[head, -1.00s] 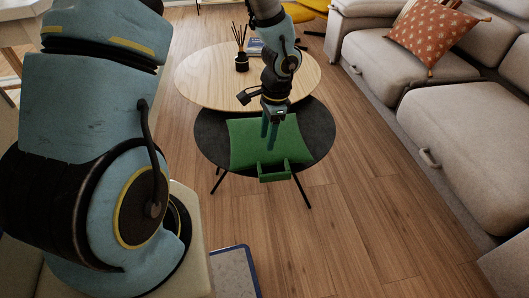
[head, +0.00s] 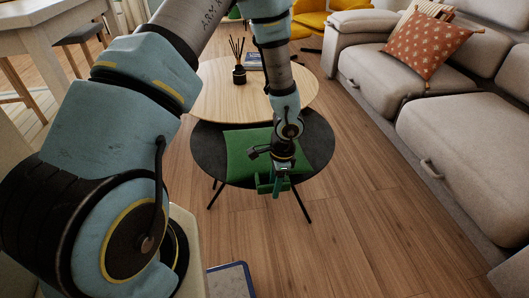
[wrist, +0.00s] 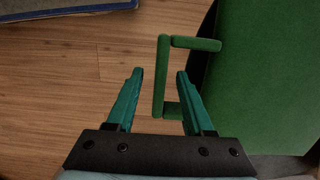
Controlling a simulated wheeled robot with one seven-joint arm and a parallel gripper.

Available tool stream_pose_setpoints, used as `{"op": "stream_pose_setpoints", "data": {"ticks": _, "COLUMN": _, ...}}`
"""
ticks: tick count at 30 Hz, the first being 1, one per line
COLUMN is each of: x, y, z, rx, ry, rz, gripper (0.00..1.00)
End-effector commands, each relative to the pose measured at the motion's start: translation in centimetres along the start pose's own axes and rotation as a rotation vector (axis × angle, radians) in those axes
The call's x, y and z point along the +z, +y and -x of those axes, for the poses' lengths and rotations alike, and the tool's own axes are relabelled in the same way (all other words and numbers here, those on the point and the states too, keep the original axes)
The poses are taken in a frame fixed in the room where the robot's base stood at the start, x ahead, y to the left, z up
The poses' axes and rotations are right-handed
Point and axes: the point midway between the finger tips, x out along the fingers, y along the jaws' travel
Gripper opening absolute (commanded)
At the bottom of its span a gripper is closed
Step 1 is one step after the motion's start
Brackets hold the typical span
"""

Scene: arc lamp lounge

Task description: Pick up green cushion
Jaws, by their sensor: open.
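The green cushion (head: 238,152) lies on the black round table (head: 208,150), with a green handle (head: 262,184) sticking out past the table's near edge. My gripper (head: 278,192) points down at the handle and hides part of it and of the cushion. In the wrist view the cushion (wrist: 262,80) fills the right side. The handle's outer bar (wrist: 161,85) appears between the two teal fingers of my gripper (wrist: 160,74), which are apart with gaps on both sides. I cannot tell whether the fingertips reach down to the bar's height.
A grey sofa (head: 440,120) with an orange cushion (head: 428,48) stands at right. A blue-edged mat (head: 232,280) lies in front. The wooden floor between table and sofa is clear.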

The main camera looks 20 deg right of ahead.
Motion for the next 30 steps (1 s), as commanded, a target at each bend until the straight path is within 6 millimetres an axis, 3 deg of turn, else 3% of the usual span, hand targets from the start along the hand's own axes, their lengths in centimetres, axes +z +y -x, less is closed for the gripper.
{"op": "stream_pose_setpoints", "data": {"ticks": 3, "x": -0.05, "y": 0.05, "z": -0.93, "rx": 0.001, "ry": 0.001, "rz": -0.002, "gripper": 0.53}}
{"op": "stream_pose_setpoints", "data": {"ticks": 10, "x": -0.04, "y": 0.01, "z": -0.93, "rx": 0.0, "ry": 0.001, "rz": -0.001, "gripper": 0.53}}
{"op": "stream_pose_setpoints", "data": {"ticks": 24, "x": -0.03, "y": 0.0, "z": -0.92, "rx": 0.0, "ry": 0.001, "rz": -0.001, "gripper": 0.0}}
{"op": "stream_pose_setpoints", "data": {"ticks": 30, "x": -0.03, "y": 0.0, "z": -0.91, "rx": 0.0, "ry": 0.001, "rz": -0.001, "gripper": 0.0}}
